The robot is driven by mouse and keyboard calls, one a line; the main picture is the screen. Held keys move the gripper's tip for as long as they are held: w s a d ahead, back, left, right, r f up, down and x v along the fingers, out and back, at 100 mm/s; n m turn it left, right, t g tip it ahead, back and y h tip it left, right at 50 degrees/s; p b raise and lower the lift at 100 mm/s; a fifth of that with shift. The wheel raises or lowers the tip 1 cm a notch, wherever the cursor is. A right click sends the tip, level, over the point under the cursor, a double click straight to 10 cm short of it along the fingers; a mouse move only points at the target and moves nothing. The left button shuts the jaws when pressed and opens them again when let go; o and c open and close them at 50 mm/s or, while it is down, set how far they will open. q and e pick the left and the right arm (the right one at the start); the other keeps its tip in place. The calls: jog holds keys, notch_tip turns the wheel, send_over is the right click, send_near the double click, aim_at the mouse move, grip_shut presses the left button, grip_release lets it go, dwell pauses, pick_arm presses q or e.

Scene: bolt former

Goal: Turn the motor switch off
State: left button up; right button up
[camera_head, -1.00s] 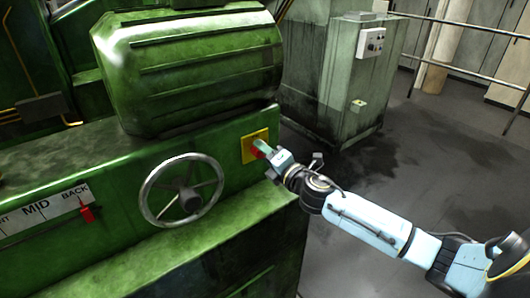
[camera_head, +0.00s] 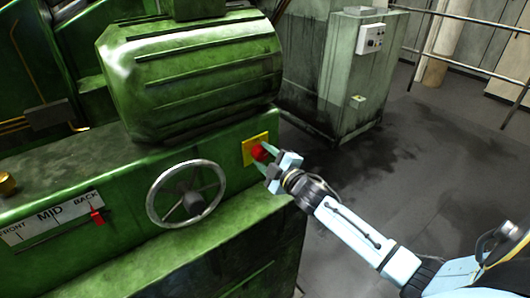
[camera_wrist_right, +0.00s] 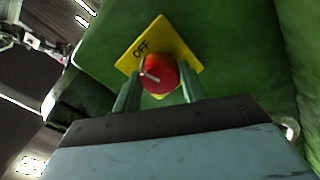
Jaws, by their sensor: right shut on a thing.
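The motor switch is a red round knob (camera_head: 259,152) on a yellow plate (camera_head: 248,143), on the side of the green machine. In the right wrist view the red knob (camera_wrist_right: 159,74) has a white pointer line, and the yellow plate (camera_wrist_right: 170,38) reads "OFF" near its upper left. The pointer is directed to the left and slightly down, a little apart from the word. My right gripper (camera_head: 263,158) is at the knob, with its two fingers on either side of it. In the right wrist view the gripper (camera_wrist_right: 160,92) is shut on the knob. My left gripper is not in view.
A spoked handwheel (camera_head: 187,194) is left of the switch. A FRONT/MID/BACK scale with a red lever (camera_head: 97,216) is further left. A green control cabinet (camera_head: 345,75) stands behind. The floor (camera_head: 440,150) at right is open, with railings beyond.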

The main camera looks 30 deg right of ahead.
jog(key=shift+m+p, duration=0.65)
jog(key=shift+m, duration=0.95)
jog(key=o, duration=1)
jog(key=s, duration=0.9)
jog(key=s+d, duration=0.1)
jog(key=s, duration=0.3)
jog(key=shift+s, duration=0.15)
jog(key=shift+f, duration=0.1)
